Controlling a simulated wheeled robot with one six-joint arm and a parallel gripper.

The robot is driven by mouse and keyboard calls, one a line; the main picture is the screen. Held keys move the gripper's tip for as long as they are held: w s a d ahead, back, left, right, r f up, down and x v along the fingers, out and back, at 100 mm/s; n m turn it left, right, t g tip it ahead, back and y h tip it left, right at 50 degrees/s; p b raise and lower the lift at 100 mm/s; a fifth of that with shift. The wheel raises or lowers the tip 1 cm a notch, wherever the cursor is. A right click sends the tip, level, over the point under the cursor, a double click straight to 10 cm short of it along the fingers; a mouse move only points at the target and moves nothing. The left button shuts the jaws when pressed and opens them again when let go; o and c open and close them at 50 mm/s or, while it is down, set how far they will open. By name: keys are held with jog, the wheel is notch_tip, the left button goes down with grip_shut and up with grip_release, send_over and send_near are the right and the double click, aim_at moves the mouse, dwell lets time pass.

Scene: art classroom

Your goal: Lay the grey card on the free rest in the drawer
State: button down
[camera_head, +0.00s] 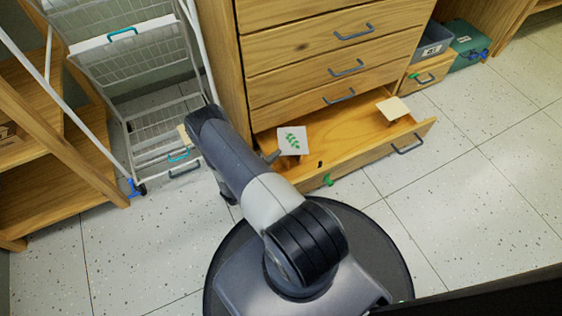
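The bottom drawer (350,132) of the wooden cabinet stands pulled out. A pale grey card (291,139) with a green leaf print shows over its left part, above a small brown wooden support; I cannot tell whether it touches it. A rest with a bare cream square top (392,108) stands in the right part of the drawer. My arm crosses the drawer's left end and hides part of it. A small dark grey tip, probably my gripper (271,156), shows at the card's left edge. The rest of the gripper is hidden, so its grip on the card is unclear.
A white wire rack (140,75) and wooden shelving (62,175) stand at the left. A small green piece (328,180) is at the drawer's front edge. A grey bin (433,42) and a green box (467,45) stand at the upper right. The tiled floor at the right is clear.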

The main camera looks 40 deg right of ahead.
aim_at(276, 170)
notch_tip(276, 170, down, 7)
jog(key=b, duration=0.2)
jog(key=shift+r+b, duration=0.2)
jog(key=shift+b, duration=0.1)
jog(key=shift+r, duration=0.1)
jog(key=c, duration=2.1)
grip_release()
jog(key=shift+f, duration=0.2)
jog(key=shift+c, duration=0.2)
jog(key=o, duration=0.5)
jog(key=shift+c, duration=0.2)
jog(key=shift+r, duration=0.25)
jog(key=s+a+p, duration=0.1)
jog(key=a+p, duration=0.2)
jog(key=a, duration=0.9)
jog(key=shift+s, duration=0.2)
